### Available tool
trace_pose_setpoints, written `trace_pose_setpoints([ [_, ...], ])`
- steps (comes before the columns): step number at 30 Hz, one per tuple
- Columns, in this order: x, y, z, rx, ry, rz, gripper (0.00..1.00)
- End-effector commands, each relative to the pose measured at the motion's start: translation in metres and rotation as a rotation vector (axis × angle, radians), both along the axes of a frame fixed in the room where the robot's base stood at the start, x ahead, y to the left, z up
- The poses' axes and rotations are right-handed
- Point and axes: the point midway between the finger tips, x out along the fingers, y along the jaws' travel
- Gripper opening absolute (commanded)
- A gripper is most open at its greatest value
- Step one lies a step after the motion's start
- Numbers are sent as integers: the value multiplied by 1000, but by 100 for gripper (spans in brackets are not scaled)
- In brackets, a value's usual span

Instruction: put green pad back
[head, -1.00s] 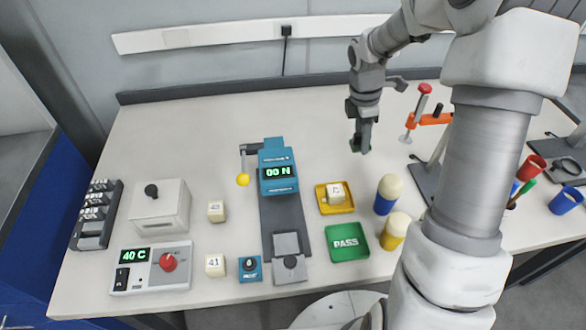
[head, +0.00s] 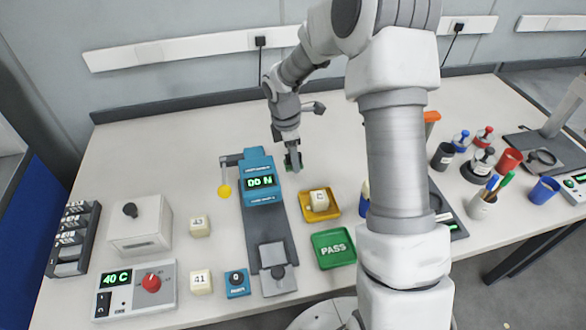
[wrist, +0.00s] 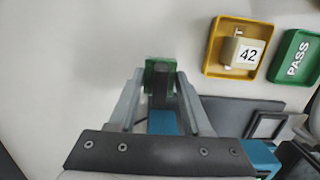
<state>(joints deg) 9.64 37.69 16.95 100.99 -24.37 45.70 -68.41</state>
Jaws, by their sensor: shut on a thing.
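My gripper (wrist: 160,92) is shut on a small green pad (wrist: 159,72), which sits between the fingertips in the wrist view. In the head view my gripper (head: 292,160) is over the back middle of the table, just right of the blue tester (head: 256,162) with its green readout. The pad shows there only as a small dark green patch (head: 291,166), mostly hidden by the fingers. I cannot tell how high it is above the table.
A yellow tray (head: 328,213) holding a cube (head: 319,199) and a green PASS tray (head: 333,250) lie in front of my gripper. A yellow ball (head: 224,191) hangs left of the tester. Stamps and cups (head: 480,160) stand right of my arm. The back left table is clear.

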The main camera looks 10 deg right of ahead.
Motion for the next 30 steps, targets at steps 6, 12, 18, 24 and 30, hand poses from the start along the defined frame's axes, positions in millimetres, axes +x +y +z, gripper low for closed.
trace_pose_setpoints([
  [6,0,1,-23,-1,3,2,0],
  [12,0,1,-41,0,0,0,0],
  [18,0,1,-41,0,0,0,0],
  [24,0,1,-43,0,0,0,63],
  [30,0,1,-43,0,0,0,79],
])
